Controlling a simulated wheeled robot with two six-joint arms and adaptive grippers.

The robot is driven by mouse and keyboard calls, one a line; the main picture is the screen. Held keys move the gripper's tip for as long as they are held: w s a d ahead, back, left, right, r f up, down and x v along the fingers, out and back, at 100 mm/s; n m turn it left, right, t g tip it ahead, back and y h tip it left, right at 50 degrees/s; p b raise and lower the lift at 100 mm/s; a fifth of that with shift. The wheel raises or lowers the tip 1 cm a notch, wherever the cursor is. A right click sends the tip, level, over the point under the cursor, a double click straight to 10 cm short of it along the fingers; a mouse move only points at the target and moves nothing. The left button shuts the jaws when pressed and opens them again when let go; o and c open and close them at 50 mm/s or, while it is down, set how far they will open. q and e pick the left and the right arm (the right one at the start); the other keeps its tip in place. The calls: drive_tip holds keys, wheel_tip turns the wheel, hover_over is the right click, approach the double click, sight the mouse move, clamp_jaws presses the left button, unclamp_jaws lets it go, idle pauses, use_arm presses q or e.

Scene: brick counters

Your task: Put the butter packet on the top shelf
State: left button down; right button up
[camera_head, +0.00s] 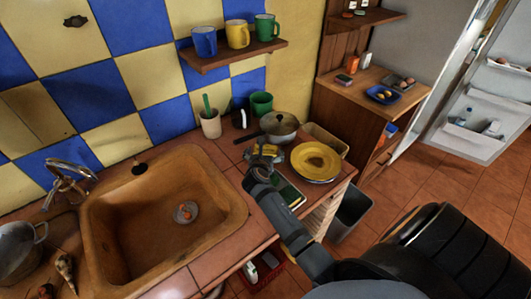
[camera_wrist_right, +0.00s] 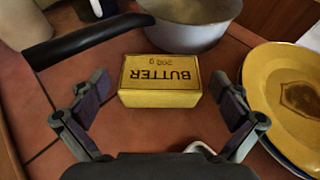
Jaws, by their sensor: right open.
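The yellow butter packet (camera_wrist_right: 160,92) lies label up on the tiled counter in the right wrist view. It also shows in the head view (camera_head: 268,150), partly hidden by my gripper. My right gripper (camera_wrist_right: 160,84) is open, with one finger to each side of the packet and a gap on both sides. In the head view my right gripper (camera_head: 264,163) is low over the counter. A wooden wall shelf (camera_head: 236,55) holds blue, yellow and green mugs. Another high shelf (camera_head: 365,20) at the upper right holds small jars. My left gripper is out of view.
Yellow plates (camera_head: 316,161) are stacked close on the right. The sink (camera_head: 165,220) lies to the left. A green cup (camera_head: 261,103) and a utensil pot (camera_head: 210,124) stand at the back.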

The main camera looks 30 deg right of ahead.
drive_tip(key=x, duration=0.3)
drive_tip(key=shift+f, duration=0.1)
drive_tip(key=shift+s, duration=0.1)
drive_tip(key=c, duration=1.3)
